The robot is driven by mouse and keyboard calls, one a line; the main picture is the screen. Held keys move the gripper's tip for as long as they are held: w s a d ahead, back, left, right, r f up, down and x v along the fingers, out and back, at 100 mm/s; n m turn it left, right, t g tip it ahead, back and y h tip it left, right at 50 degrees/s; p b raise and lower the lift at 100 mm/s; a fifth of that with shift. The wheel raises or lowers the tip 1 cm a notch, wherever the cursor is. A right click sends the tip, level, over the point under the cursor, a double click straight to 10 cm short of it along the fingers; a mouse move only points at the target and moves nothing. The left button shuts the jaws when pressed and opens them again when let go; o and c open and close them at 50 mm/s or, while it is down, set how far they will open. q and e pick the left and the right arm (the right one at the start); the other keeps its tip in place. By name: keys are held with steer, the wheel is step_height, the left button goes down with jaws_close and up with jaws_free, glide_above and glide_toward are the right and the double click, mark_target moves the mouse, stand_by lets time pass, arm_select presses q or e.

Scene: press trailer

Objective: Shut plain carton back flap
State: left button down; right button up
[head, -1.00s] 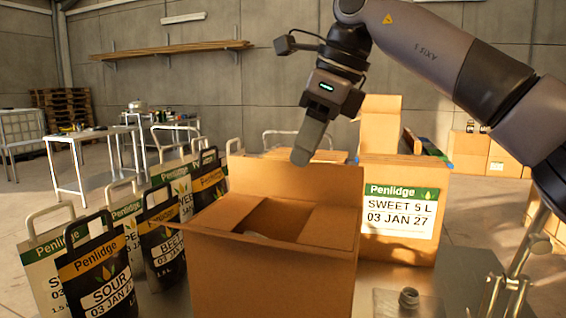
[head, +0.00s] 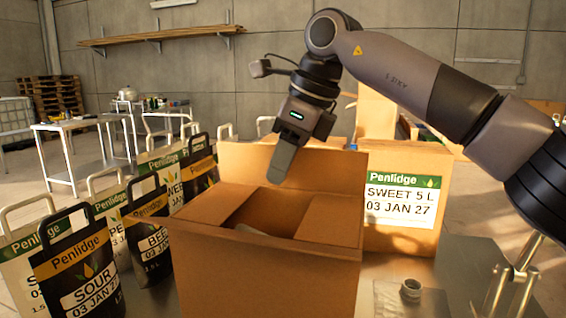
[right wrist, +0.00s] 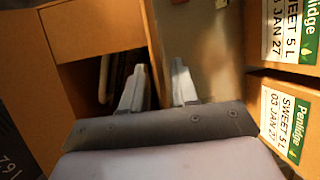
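The plain carton (head: 265,275) stands open in the foreground of the head view. Its back flap (head: 235,168) stands upright. My left gripper is out of view.
A labelled Penlidge carton (head: 400,205) stands behind right. Several upright pouches, including a black SOUR one (head: 75,265), crowd the left side.

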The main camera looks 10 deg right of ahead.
jaws_close()
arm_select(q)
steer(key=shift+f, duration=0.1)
